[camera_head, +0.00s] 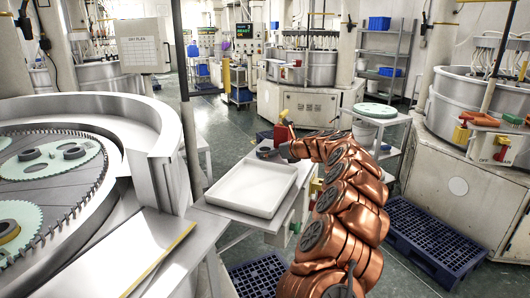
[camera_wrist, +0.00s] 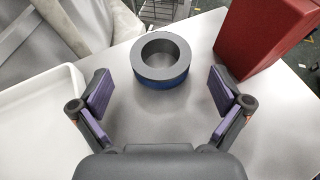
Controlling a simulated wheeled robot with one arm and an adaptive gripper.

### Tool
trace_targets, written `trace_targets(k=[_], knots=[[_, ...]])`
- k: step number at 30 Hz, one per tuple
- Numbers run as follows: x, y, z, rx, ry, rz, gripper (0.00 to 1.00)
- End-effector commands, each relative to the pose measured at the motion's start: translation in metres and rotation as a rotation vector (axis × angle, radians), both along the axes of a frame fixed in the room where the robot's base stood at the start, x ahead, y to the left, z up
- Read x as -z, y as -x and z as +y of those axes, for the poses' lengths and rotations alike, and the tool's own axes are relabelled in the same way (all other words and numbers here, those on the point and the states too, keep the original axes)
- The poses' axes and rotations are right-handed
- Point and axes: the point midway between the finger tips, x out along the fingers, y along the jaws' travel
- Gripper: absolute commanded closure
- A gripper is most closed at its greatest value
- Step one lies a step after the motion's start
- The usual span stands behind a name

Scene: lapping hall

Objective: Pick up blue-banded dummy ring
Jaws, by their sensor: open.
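The blue-banded dummy ring (camera_wrist: 160,74) is a thick grey ring with a blue band around its lower side. It lies flat on the light grey tabletop (camera_wrist: 275,125), upper middle of the wrist view. My gripper (camera_wrist: 161,93) is open and empty, its two purple-padded fingers spread left and right. The ring is just beyond the fingertips, roughly centred between them, and nothing visible touches it. In the head view my copper-coloured arm reaches over the far end of the small table, where a small dark shape (camera_head: 267,153) shows; I cannot tell ring from gripper there.
A red box (camera_wrist: 262,42) stands right of the ring. A white tray (camera_wrist: 32,122) lies to the left; in the head view the tray (camera_head: 252,207) fills the table's near part. The big lapping machine (camera_head: 168,133) is at left. Dark blue pallets (camera_head: 425,240) lie on the floor.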

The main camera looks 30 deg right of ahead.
Motion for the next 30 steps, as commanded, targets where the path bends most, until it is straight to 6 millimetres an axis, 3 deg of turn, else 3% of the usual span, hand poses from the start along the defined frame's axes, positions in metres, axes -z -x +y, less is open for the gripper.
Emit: trace_targets(k=[9, 17, 30], knots=[[0.01, -0.024, 0.004, 0.0, 0.001, 0.002, 0.0], [0.011, -0.026, 0.004, 0.001, 0.001, 0.001, 0.0], [0.011, -0.025, 0.004, 0.0, 0.002, 0.0, 0.44]])
